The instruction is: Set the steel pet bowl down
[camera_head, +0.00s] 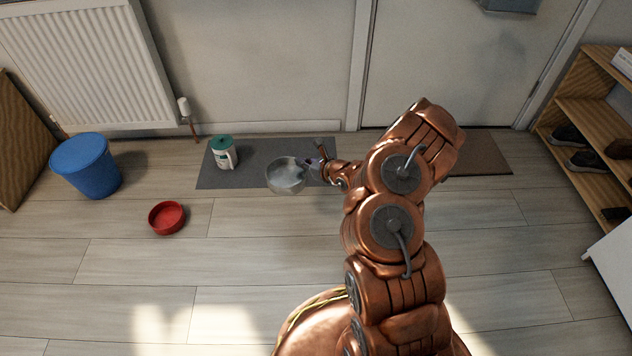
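The steel pet bowl (285,178) is a shiny, round, open bowl over the front edge of the grey mat (240,177). It looks upright; I cannot tell whether it touches the mat or hangs just above it. My gripper (314,168) is at the bowl's right side, with its fingers at the rim. The fingers are small and dark here, and my arm hides part of the wrist, so I cannot tell whether they are closed on the rim.
A white canister with a green lid (223,152) stands on the mat, left of the bowl. A red bowl (167,217) and a blue bucket (86,165) stand farther left. A shoe shelf (590,110) is at right. The floor in front is clear.

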